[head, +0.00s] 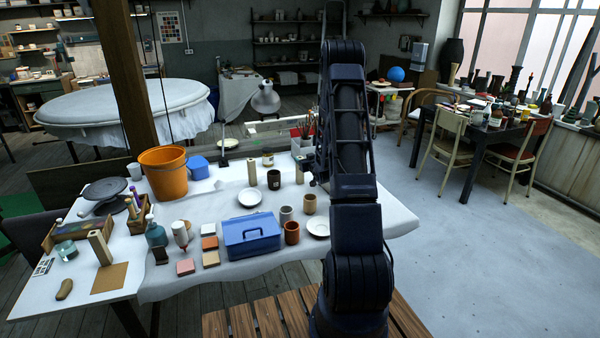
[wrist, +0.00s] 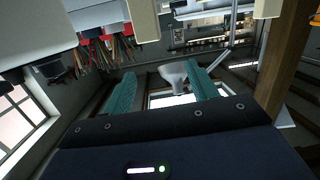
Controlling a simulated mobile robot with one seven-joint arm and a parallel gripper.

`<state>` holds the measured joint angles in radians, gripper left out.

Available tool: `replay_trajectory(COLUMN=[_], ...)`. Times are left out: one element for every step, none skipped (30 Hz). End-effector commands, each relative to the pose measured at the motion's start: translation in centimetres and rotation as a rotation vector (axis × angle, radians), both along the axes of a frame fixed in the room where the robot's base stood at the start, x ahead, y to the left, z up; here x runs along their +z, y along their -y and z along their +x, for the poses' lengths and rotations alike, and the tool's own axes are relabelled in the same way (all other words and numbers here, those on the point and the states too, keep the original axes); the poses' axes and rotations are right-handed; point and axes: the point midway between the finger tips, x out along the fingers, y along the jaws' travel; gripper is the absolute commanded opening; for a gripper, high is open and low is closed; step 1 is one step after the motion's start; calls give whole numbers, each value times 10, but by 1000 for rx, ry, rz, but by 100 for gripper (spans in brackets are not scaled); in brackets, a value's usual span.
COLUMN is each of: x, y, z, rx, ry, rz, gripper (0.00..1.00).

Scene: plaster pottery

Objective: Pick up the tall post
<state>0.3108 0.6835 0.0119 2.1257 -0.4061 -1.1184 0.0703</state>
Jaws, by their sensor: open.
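A tall pale wooden post (head: 252,172) stands upright near the back of the white table in the head view. Another, thicker wooden block (head: 100,247) stands at the front left; I cannot tell for sure which one is the tall post. In the wrist view, which looks upside down, a pale upright block (wrist: 143,20) shows at the top, beyond the fingertips. A second pale block (wrist: 268,8) is cut off at the top right. My gripper (wrist: 160,78) has teal fingers spread apart with nothing between them. In the head view my arm hides most of it.
A brush pot (head: 301,142) stands at the back. The table's right end (head: 395,218) looks clear.

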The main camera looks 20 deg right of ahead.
Motion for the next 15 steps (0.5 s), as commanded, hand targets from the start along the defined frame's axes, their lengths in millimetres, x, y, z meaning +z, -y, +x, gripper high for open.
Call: replay_trajectory(x=[-14, -20, -28, -34, -38, -45, -49, -53, -57, -60, -63, -66, -67, -68, -69], y=[4, 5, 6, 7, 8, 9, 10, 11, 12, 13, 13, 14, 14, 14, 14], z=[1, 1, 1, 1, 1, 1, 0, 0, 0, -1, -1, -1, -2, -2, -1], rx=[5, 8, 12, 15, 19, 23, 25, 27, 30, 31, 32, 34, 34, 35, 36], ry=[14, 27, 43, 53, 64, 76, 86, 95, 105, 112, 118, 124, 127, 131, 135], rz=[10, 15, 22, 27, 31, 38, 42, 46, 51, 53, 57, 60, 61, 62, 64], gripper=[58, 58, 58, 58, 58, 58, 58, 58, 58, 58, 58, 58, 58, 58, 58])
